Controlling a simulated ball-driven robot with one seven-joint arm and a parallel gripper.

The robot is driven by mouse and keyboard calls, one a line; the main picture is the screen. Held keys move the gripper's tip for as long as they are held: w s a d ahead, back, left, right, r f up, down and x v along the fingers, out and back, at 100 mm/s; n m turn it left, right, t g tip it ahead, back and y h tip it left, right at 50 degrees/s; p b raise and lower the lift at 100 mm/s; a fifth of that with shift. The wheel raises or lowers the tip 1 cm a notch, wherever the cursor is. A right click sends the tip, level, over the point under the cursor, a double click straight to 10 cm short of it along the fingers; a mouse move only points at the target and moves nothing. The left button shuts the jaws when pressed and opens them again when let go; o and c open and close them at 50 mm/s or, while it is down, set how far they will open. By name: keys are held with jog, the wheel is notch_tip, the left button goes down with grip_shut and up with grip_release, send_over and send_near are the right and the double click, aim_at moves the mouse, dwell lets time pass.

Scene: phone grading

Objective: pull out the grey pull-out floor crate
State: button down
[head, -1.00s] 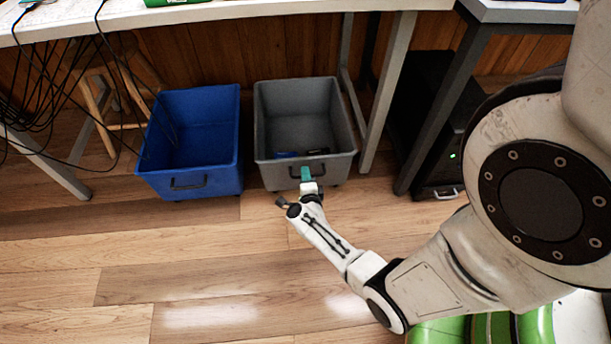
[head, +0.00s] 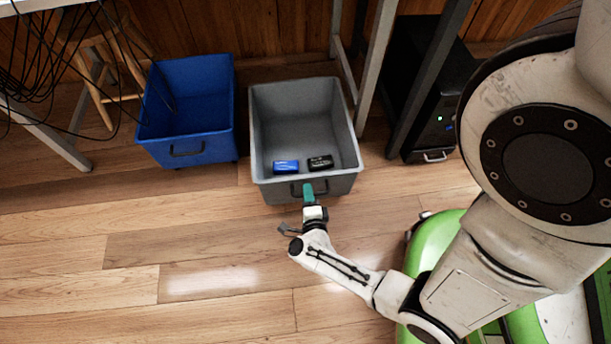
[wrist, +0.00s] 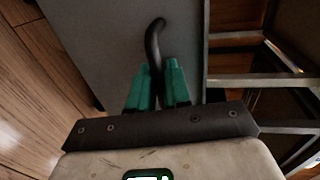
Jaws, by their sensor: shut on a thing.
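The grey floor crate (head: 262,134) stands on the wooden floor, its front forward of the blue crate's front. A blue phone (head: 286,167) and a black phone (head: 320,162) lie inside it near the front wall. My gripper (head: 308,192) is at the crate's front handle, its teal fingers shut on it. In the wrist view the dark curved handle (wrist: 153,45) runs between the two teal fingers (wrist: 158,88), against the grey crate front (wrist: 100,50). The fingers hide part of the handle.
A blue crate (head: 187,134) stands to the left, apart from the grey one. A table leg (head: 375,65) rises close behind the grey crate's right side. A black cabinet (head: 415,80) stands at the right. The floor (head: 200,250) in front is clear.

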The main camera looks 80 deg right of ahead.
jog(key=f+b+v, duration=0.1)
jog(key=f+v, duration=0.2)
jog(key=v, duration=1)
jog(key=shift+s+a, duration=0.3)
jog(key=shift+a, duration=0.3)
jog(key=c, duration=1.3)
grip_release()
jog(key=shift+r, duration=0.1)
jog(key=shift+c, duration=0.2)
jog(key=p+v, duration=0.1)
jog(key=v, duration=0.9)
jog(key=shift+s+a, duration=0.2)
jog(key=shift+a, duration=0.15)
